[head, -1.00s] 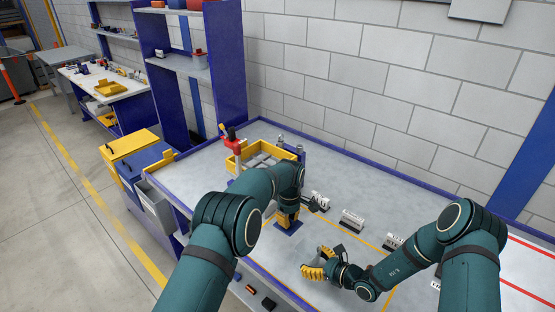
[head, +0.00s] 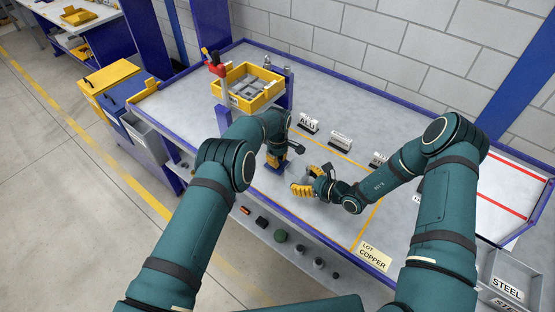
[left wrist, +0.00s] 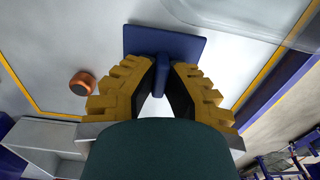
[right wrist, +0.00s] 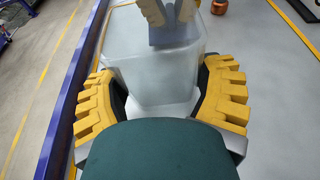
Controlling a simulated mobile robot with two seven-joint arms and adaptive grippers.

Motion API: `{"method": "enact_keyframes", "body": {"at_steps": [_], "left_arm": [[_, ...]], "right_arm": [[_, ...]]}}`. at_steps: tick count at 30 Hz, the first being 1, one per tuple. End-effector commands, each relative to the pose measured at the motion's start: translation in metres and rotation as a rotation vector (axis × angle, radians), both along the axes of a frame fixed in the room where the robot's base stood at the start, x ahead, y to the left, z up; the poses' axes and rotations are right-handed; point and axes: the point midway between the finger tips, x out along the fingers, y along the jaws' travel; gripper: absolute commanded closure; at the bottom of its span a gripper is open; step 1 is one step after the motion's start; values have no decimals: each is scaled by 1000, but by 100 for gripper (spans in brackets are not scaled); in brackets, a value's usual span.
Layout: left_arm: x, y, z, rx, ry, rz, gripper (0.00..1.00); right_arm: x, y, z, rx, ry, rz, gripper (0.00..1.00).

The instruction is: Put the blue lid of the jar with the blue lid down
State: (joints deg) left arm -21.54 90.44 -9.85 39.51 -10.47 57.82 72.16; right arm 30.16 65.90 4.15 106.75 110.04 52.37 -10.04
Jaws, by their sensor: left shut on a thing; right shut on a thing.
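The blue lid is a square plate with an upright grip (left wrist: 163,45). My left gripper (left wrist: 162,72) is shut on that grip. The lid is low over the grey table, beside the jar; I cannot tell whether it touches the table. The clear jar (right wrist: 150,75) stands between the yellow fingers of my right gripper (right wrist: 165,100), which is shut on it. In the left wrist view the jar (left wrist: 240,18) shows at the upper right, apart from the lid. In the head view my left gripper (head: 272,159) is just behind my right gripper (head: 302,189), and the jar is barely visible.
A copper-coloured piece (left wrist: 82,83) lies on the table near the lid. A yellow tray (head: 268,97) with grey contents stands behind my left arm. Label stands such as ALU (head: 308,123) line the table's back. A blue edge (head: 310,232) runs along the front.

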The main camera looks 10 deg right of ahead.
Motion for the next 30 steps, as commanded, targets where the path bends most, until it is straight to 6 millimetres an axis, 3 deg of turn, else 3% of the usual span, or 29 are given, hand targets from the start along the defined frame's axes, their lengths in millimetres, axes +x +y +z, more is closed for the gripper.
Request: {"method": "enact_keyframes", "body": {"at_steps": [8,9,10,11,22,30], "left_arm": [[0,0,-3,0,0,0,100],[0,0,-2,-1,-1,0,78],[0,0,-2,-1,-1,0,68],[0,0,-2,-1,-1,0,64],[0,0,3,-1,-1,0,64],[1,-1,48,-2,-4,1,64]], "right_arm": [[0,0,0,-1,1,0,71],[0,0,0,-1,1,0,71],[0,0,0,-1,1,0,71],[0,0,0,-1,1,0,71],[0,0,0,-1,1,0,71],[0,0,0,-1,1,0,71]]}}
